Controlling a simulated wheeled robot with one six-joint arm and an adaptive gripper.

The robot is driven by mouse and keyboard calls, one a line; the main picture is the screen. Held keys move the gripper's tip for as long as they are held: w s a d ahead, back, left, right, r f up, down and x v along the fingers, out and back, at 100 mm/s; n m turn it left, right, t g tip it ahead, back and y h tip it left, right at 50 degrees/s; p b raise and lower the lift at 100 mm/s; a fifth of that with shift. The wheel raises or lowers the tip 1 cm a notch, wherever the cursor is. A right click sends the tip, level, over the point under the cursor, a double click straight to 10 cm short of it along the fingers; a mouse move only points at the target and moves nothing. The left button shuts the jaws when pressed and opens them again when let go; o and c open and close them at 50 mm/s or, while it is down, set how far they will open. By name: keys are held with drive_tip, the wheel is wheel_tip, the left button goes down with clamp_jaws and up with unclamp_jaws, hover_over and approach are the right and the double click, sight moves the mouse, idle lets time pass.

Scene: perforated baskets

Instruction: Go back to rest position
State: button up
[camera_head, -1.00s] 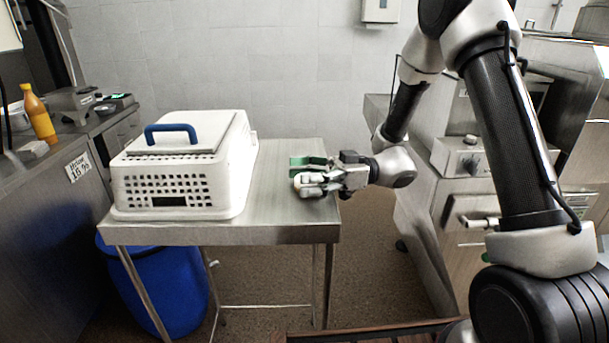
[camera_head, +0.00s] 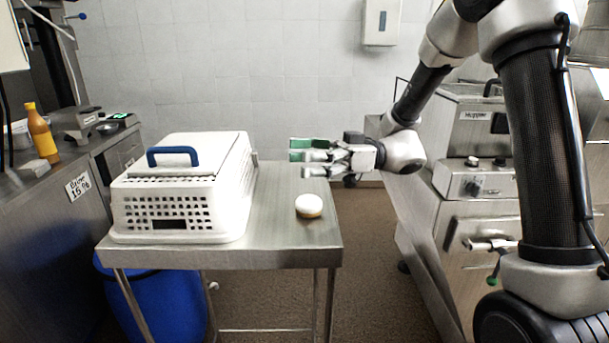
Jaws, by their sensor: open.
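My gripper (camera_head: 303,157) is open and empty, with its fingers pointing left, above the right part of the steel table (camera_head: 285,240). A small round thing with a white top and a brownish base (camera_head: 309,206) sits on the table near its right edge, below the gripper and apart from it. My arm reaches in from the right side of the view.
A white perforated basket (camera_head: 215,205) with a lid and blue handle (camera_head: 172,156) stands on the table's left. A blue bin (camera_head: 165,300) is under the table. A counter with an orange bottle (camera_head: 42,135) is at left; a steel machine (camera_head: 470,185) stands at right.

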drive_tip(key=shift+r, duration=0.15)
drive_tip(key=s+d+f+m+t+h, duration=0.1)
drive_tip(key=s+d+f+m+h, duration=0.2)
drive_tip(key=s+d+m+h, duration=0.8)
drive_tip(key=s+d+r+m+t+h, duration=0.1)
drive_tip(key=s+d+m+t+h, duration=0.1)
drive_tip(key=d, duration=0.8)
drive_tip(key=s+d+r+m+t+h, duration=0.1)
drive_tip(key=s+d+m+t+h, duration=0.2)
drive_tip(key=d, duration=0.8)
drive_tip(key=m+t+h, duration=0.2)
drive_tip(key=m, duration=0.1)
drive_tip(key=shift+s+d+r+h, duration=0.15)
drive_tip(key=shift+s+d+h, duration=0.05)
drive_tip(key=shift+h, duration=0.1)
drive_tip(key=shift+a, duration=0.1)
